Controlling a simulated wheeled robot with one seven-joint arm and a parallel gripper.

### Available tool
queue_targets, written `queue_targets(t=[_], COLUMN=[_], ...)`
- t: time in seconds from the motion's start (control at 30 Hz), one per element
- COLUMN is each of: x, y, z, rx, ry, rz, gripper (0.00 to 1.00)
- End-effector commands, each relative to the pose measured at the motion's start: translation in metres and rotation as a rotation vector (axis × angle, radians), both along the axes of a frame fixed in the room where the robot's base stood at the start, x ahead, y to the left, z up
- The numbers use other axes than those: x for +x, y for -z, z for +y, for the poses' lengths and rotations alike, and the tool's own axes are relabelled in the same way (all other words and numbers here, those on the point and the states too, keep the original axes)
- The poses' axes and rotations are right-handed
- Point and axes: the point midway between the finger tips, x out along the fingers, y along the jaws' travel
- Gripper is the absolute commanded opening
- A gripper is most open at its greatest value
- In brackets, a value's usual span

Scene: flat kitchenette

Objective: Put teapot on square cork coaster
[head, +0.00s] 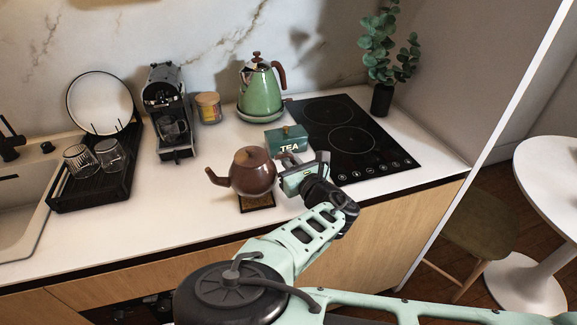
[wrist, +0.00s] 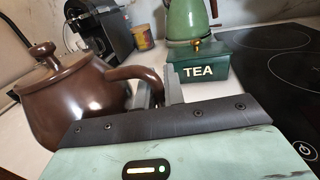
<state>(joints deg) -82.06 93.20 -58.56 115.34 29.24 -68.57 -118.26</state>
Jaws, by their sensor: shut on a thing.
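The brown teapot (head: 252,172) is upright at the front of the counter, its spout to the left. The square cork coaster (head: 257,203) shows under the teapot's base, with its front part visible and the rest hidden. I cannot tell whether the teapot touches it or hangs just above. My gripper (head: 285,170) is at the teapot's right side. In the wrist view my gripper (wrist: 160,92) is shut on the handle of the teapot (wrist: 80,100), which looks slightly tilted from this camera.
A green TEA box (head: 286,140) stands just behind my gripper, with the hob (head: 350,140) to the right. A green kettle (head: 260,92), a coffee machine (head: 168,110) and a dish rack (head: 95,180) stand farther back and left. The counter left of the spout is clear.

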Motion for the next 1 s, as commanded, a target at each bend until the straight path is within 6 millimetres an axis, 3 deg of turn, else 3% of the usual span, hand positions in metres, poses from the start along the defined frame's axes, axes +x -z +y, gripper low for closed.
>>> queue_targets(t=[0.2,0.6,0.63,0.7,1.0], x=[0.000,0.000,0.000,0.000,0.000], y=[0.026,0.032,0.032,0.032,0.030], z=[-0.001,0.000,-0.001,-0.001,-0.001], rx=[0.002,0.003,0.000,0.000,0.000], ry=[0.001,0.001,0.002,0.002,0.002], rz=[0.000,-0.002,0.001,0.001,0.001], gripper=[0.00,0.00,0.19,0.32,0.32])
